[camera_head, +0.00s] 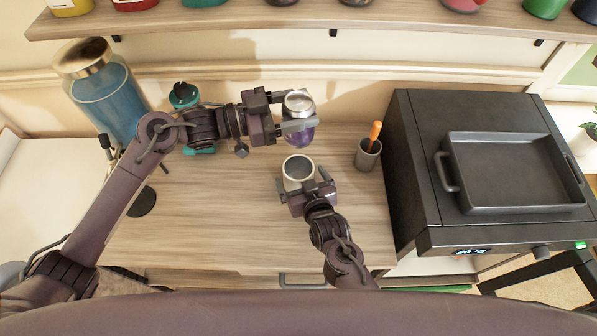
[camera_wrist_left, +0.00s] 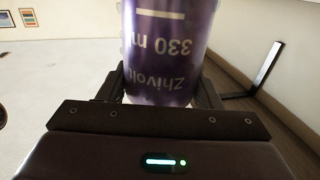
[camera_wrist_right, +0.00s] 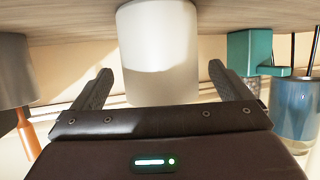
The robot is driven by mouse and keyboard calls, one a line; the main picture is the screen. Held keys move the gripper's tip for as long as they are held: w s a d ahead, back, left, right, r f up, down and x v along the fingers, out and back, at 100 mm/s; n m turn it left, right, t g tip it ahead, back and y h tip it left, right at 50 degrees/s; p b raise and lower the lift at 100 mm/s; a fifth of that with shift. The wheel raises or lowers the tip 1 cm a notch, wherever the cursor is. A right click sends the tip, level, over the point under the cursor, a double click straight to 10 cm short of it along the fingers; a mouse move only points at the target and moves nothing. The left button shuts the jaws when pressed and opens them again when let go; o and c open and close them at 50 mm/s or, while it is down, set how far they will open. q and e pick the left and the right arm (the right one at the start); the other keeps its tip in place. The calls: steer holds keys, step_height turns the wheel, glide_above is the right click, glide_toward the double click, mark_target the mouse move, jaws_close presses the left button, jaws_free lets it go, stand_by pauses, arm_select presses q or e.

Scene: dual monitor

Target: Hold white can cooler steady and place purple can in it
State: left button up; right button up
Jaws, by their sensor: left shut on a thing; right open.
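The purple can (camera_head: 301,132) with a silver top is held by my left gripper (camera_head: 290,126), which is shut on it. In the left wrist view the purple can (camera_wrist_left: 168,50) fills the space between the fingers. The can is above and slightly behind the white can cooler (camera_head: 298,172), apart from it. The cooler stands on the table with its open top facing up. My right gripper (camera_head: 305,186) is open at the cooler's near side. In the right wrist view the cooler (camera_wrist_right: 158,50) lies between the spread fingers, with gaps on both sides.
A grey cup with an orange-handled tool (camera_head: 368,154) stands right of the cooler, beside a black appliance with a tray (camera_head: 515,170). A blue jar (camera_head: 108,105) and a teal object (camera_head: 184,95) are at the left. A shelf (camera_head: 330,18) runs above. The table's front (camera_head: 230,235) is clear.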

mark_target(294, 165)
steer(key=shift+x, duration=1.6)
steer(key=c, duration=1.3)
